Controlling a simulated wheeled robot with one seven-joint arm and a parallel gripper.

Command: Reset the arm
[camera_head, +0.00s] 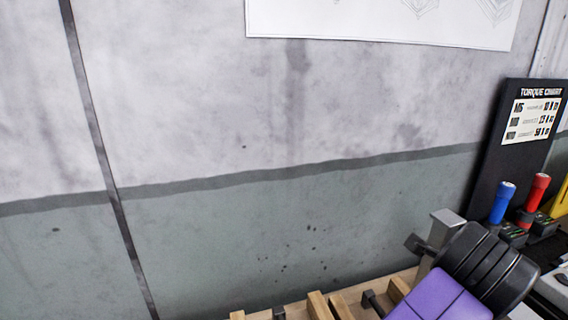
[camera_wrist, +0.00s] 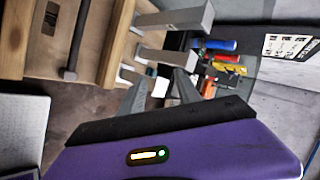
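In the wrist view my gripper (camera_wrist: 160,84) points away from its purple and black body. Its two grey fingers stand apart, with a gap between them and nothing visibly held. A pale object shows through the gap, behind the fingers, and I cannot tell what it is. In the head view my purple and black arm part (camera_head: 445,295) fills the lower right. The fingers cannot be made out there.
A wooden frame (camera_wrist: 117,42) with grey metal posts (camera_wrist: 175,20) is close by the fingers. Blue (camera_head: 502,203) and red (camera_head: 533,192) handled tools stand before a torque chart board (camera_head: 497,150) at right. The wall (camera_head: 250,190) behind is bare below a poster (camera_head: 385,20).

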